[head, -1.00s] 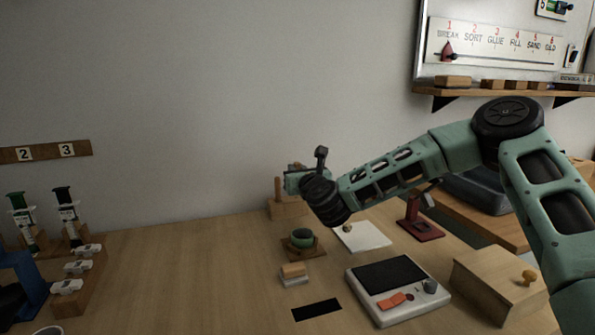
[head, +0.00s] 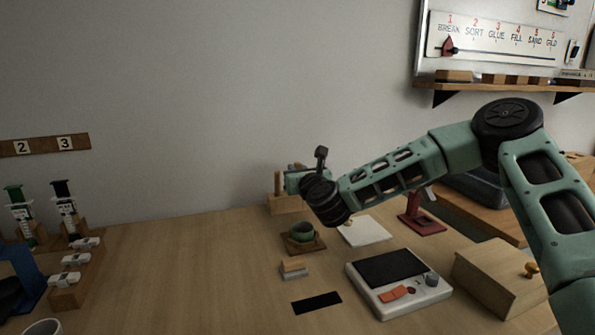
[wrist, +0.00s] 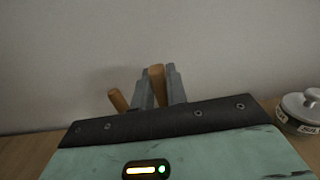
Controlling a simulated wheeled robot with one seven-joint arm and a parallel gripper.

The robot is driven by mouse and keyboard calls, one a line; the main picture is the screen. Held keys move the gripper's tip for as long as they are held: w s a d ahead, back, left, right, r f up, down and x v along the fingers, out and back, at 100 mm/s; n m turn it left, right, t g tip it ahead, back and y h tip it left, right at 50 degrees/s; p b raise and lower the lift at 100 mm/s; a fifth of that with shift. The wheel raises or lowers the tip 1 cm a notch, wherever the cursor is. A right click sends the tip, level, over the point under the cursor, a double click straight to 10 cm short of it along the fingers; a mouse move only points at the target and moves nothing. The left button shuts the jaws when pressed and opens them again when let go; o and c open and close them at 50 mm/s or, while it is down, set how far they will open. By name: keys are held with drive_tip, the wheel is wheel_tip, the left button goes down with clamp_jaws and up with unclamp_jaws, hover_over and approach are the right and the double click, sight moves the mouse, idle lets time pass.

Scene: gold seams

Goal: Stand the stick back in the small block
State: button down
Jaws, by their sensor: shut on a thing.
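The wooden stick (wrist: 157,84) is held between the two grey fingers of my gripper (wrist: 160,88) in the wrist view. My gripper also shows in the head view (head: 292,180), at the back of the bench, just above the small wooden block (head: 287,206). Another wooden peg (head: 277,184) rises at the block's left end, and it shows left of the fingers in the wrist view (wrist: 118,100). The held stick's lower end is hidden, so I cannot tell whether it touches the block.
A white sheet (head: 366,231), a scale-like device (head: 398,282) and a wooden box (head: 497,280) lie to the right. A lidded pot (wrist: 303,108) is at the right in the wrist view. The bench's left-middle is clear.

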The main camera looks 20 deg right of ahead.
drive_tip(key=shift+f+b, duration=0.25)
drive_tip(key=shift+b, duration=0.05)
idle(0.5)
drive_tip(key=c, duration=1.3)
unclamp_jaws()
drive_tip(key=shift+s, duration=0.1)
drive_tip(key=shift+s, duration=2.4)
